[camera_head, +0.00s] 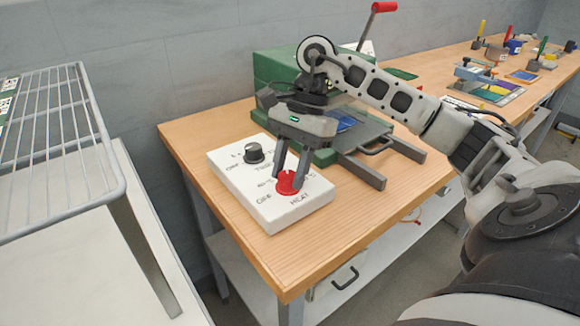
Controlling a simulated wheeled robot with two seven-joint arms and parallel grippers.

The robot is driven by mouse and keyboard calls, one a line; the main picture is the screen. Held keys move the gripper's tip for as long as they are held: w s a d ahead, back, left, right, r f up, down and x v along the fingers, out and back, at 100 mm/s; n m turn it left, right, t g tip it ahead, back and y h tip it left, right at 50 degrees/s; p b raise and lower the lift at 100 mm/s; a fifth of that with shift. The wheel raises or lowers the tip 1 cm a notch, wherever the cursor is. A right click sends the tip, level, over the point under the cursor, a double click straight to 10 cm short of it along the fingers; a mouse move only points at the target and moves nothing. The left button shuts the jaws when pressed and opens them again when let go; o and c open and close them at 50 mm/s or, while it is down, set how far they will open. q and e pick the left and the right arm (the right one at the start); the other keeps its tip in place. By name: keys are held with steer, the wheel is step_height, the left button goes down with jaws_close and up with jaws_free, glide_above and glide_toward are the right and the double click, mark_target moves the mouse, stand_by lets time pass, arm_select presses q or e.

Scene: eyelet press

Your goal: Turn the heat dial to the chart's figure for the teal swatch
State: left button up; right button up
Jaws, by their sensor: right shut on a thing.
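A white control box (235,179) sits near the front left of the wooden table. It has a red dial (289,183) by the HEAT label and a black dial (254,153) further back. My right gripper (290,178) points down and is shut on the red dial, one finger on either side. The fingers and dial hide part of the markings, and the dial's setting is too small to read. My left gripper is not in view. I cannot make out a teal swatch or readable chart figures.
A green press (268,70) with a red-knobbed lever (384,7) stands behind my right gripper, a blue piece (341,121) on its bed. A wire rack (62,150) stands at the left. Several tools and coloured pieces lie at the table's far right end.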

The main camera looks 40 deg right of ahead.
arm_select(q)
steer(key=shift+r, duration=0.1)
arm_select(e)
steer(key=o, duration=1)
steer(key=shift+c, duration=0.2)
arm_select(q)
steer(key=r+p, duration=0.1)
steer(key=p, duration=0.4)
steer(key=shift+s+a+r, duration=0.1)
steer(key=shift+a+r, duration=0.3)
arm_select(e)
steer(key=s+v, duration=0.1)
steer(key=v, duration=1.5)
steer(key=shift+w, duration=0.4)
